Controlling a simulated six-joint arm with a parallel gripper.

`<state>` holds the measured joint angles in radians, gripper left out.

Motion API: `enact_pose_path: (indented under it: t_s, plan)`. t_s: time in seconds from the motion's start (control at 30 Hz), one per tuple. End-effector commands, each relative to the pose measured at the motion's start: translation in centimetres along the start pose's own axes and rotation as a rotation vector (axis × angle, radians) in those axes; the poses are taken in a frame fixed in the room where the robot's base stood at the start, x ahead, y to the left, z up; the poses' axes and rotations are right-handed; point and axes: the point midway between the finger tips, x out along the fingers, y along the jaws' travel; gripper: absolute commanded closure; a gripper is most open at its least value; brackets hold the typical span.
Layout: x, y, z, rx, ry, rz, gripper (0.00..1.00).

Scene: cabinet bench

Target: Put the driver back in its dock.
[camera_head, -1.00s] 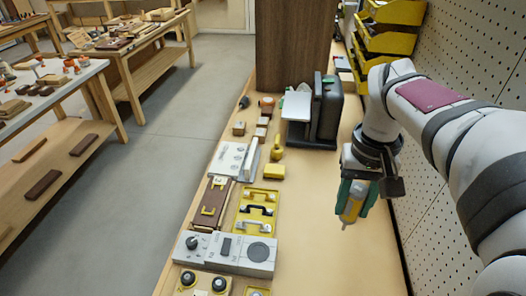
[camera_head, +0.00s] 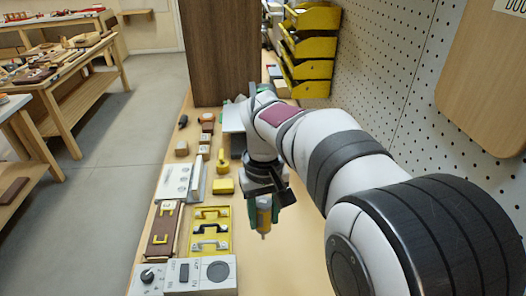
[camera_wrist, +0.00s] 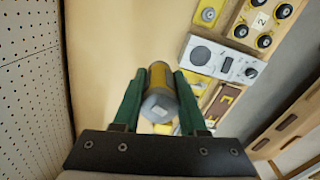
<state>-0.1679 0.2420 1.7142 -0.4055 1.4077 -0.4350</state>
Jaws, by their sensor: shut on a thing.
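The driver (camera_head: 264,217) has a yellow body and a thin tip that points down in the head view. My gripper (camera_head: 261,208) is shut on it, with green fingers on either side, above the bare bench. In the wrist view the driver (camera_wrist: 158,93) shows its grey end and yellow band between the two fingers of my gripper (camera_wrist: 159,97). I cannot make out the dock for certain; my arm covers part of the bench behind the gripper.
Left of my gripper are a yellow panel with handles (camera_head: 196,237), a yellow block (camera_head: 223,186) and a grey control box (camera_head: 201,275). A pegboard wall (camera_head: 385,60) borders the bench on the right. Yellow bins (camera_head: 308,47) and a tall brown panel (camera_head: 222,50) stand behind.

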Motion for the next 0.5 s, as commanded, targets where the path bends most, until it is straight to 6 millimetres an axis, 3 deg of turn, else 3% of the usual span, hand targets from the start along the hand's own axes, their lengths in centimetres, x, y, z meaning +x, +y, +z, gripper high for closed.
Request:
enact_pose_path:
  t_s: [0.1, 0.23, 0.33, 0.5]
  plan:
    - [3.4, -4.6, -1.4, -0.141, -0.005, 0.000, 1.00]
    - [6.4, -8.8, -2.0, -0.259, -0.001, -0.002, 1.00]
    - [7.7, -10.6, -2.1, -0.308, 0.003, -0.002, 1.00]
    - [9.2, -11.2, -2.1, -0.323, 0.003, -0.003, 1.00]
